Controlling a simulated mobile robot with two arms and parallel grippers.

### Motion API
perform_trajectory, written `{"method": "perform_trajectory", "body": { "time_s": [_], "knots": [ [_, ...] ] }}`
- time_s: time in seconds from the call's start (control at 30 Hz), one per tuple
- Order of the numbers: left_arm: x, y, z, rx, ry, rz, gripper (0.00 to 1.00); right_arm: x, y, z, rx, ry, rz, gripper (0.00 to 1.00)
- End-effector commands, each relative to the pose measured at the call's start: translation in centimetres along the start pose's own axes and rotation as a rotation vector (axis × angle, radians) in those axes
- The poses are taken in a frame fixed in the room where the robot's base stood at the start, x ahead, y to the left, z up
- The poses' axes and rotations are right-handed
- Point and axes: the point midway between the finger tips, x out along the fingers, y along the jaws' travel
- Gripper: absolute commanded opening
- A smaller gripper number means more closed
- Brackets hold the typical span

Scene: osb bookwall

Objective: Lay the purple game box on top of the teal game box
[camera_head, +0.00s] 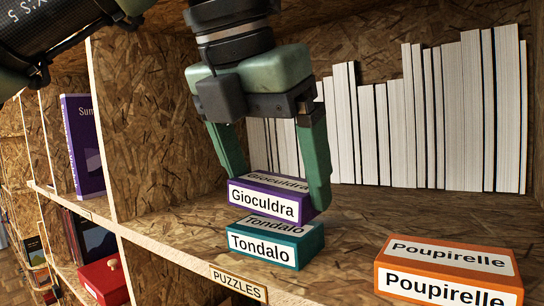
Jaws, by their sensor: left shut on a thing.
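The purple game box (264,203), labelled Gioculdra, is between the fingers of my left gripper (272,183), which is shut on it from above. The teal game box (263,250), labelled Tondalo, stands on the shelf just below. The purple box is over the back part of the teal box, whose top label still shows in front of it. I cannot tell whether the two boxes touch. My right gripper is not in view.
An orange box (448,284), labelled Poupirelle, stands on the same shelf to the right. A row of books (455,115) lines the back. A PUZZLES label (238,282) is on the shelf's front edge. An upright panel (140,130) bounds the left. A red box (104,284) is lower left.

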Motion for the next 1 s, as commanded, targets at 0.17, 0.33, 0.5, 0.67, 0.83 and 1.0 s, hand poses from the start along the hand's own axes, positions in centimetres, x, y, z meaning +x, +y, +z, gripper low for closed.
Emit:
{"method": "perform_trajectory", "body": {
  "time_s": [0.17, 0.33, 0.5, 0.67, 0.83, 1.0],
  "knots": [
    [0.8, 0.1, -0.4, -0.002, -0.001, -0.001, 0.43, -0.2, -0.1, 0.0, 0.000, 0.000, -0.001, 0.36],
    [0.8, 0.1, -0.5, -0.002, -0.001, -0.001, 0.43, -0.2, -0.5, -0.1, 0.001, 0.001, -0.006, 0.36],
    [1.2, 0.0, -0.7, -0.002, -0.001, -0.001, 0.43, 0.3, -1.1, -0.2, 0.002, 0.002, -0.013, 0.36],
    [1.4, 0.0, -0.7, -0.002, -0.001, -0.001, 1.00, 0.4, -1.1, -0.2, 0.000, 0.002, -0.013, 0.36],
    [1.4, 0.0, -0.7, -0.002, 0.000, -0.001, 1.00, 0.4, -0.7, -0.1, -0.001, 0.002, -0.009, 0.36],
    [0.7, 0.0, -0.5, -0.002, -0.001, -0.001, 1.00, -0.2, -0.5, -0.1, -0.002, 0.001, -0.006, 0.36]
  ]
}}
